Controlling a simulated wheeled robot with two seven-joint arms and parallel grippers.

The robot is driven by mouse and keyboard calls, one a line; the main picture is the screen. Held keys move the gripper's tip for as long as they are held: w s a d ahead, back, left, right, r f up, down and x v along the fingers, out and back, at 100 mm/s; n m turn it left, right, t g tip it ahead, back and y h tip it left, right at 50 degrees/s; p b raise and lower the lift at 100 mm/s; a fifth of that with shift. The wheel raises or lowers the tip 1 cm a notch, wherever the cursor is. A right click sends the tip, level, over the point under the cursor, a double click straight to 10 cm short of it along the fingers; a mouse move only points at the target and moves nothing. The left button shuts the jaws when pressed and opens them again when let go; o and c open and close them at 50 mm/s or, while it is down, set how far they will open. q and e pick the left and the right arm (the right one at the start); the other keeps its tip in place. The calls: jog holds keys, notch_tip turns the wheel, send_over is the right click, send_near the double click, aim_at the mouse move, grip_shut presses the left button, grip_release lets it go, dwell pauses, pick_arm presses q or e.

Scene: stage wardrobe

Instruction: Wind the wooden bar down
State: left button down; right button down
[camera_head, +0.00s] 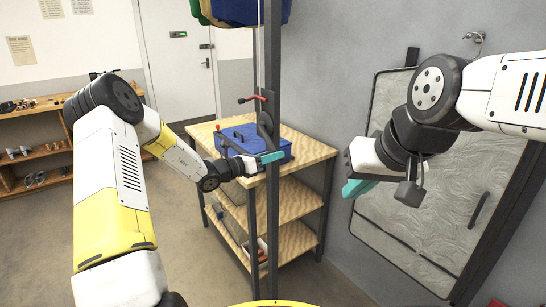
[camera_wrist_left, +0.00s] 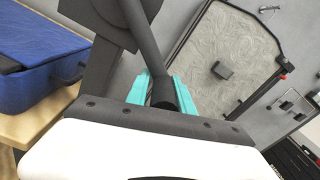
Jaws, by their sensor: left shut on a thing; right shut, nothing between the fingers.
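A dark upright post (camera_head: 273,215) carries a winch-like fitting (camera_head: 266,118) with a red-tipped lever (camera_head: 248,98). My left gripper (camera_head: 272,157) is at the post, below that lever. In the left wrist view its teal fingers (camera_wrist_left: 155,92) are shut on a dark round crank handle (camera_wrist_left: 163,94). A dark bar (camera_wrist_left: 141,30) runs up from that handle. The wooden bar cannot be made out in either view. My right gripper (camera_head: 357,188) is shut and empty, apart from the post, in front of the grey wall.
A wooden shelf unit (camera_head: 312,152) with a blue case (camera_head: 240,133) on it stands behind the post. Coloured cloth (camera_head: 245,10) hangs at the top edge. A framed panel (camera_head: 440,200) stands at the right wall. Open floor (camera_head: 190,265) lies at the lower left.

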pick_arm(q)
jog(key=shift+w+a+r, duration=0.2)
jog(key=shift+w+r, duration=0.05)
jog(key=shift+r, duration=0.25)
jog(key=c, duration=1.3)
grip_release()
jog(key=shift+c, duration=0.2)
jog(key=shift+o, duration=0.8)
jog(key=shift+s, duration=0.1)
jog(key=shift+f, duration=0.2)
jog(key=v, duration=0.7)
jog(key=shift+s+a, duration=0.25)
jog(key=shift+s, duration=0.05)
jog(key=shift+c, duration=0.5)
